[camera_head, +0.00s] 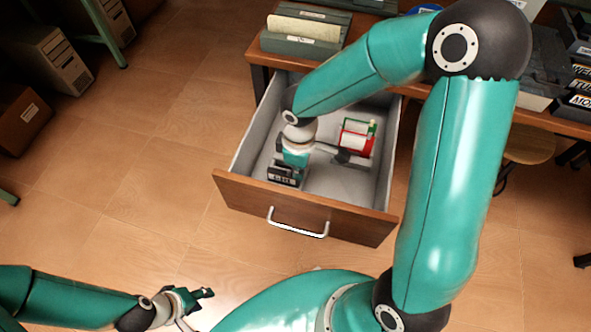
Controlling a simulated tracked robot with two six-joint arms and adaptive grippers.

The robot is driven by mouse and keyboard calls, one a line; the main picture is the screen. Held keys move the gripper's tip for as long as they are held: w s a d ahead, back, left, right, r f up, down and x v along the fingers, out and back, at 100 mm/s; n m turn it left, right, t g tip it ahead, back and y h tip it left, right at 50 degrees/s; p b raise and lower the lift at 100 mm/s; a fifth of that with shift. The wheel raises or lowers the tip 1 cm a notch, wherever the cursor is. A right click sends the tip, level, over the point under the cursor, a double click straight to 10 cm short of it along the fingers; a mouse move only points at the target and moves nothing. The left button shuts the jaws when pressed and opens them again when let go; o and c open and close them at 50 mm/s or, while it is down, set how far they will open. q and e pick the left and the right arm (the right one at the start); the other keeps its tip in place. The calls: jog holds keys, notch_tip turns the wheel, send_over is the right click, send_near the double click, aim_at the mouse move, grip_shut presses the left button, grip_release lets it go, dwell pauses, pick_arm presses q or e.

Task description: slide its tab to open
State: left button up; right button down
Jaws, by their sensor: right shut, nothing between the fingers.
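A wooden drawer (230,192) with a grey inside stands pulled out from the desk. In its right part lies a small red, white and green item (357,138). No tab can be made out. My left gripper (204,293) hangs low over the floor, away from the drawer; its fingers are too small to judge.
The desk top (412,90) carries a grey-green file box (303,32) at the back left and dark labelled boxes (578,75) at the right. My right arm crosses the drawer's right side. A stool (527,147) stands right. Open floor lies left.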

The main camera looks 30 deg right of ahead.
notch_tip(320, 180, up, 7)
jog(key=p, duration=0.5)
dwell(0.4)
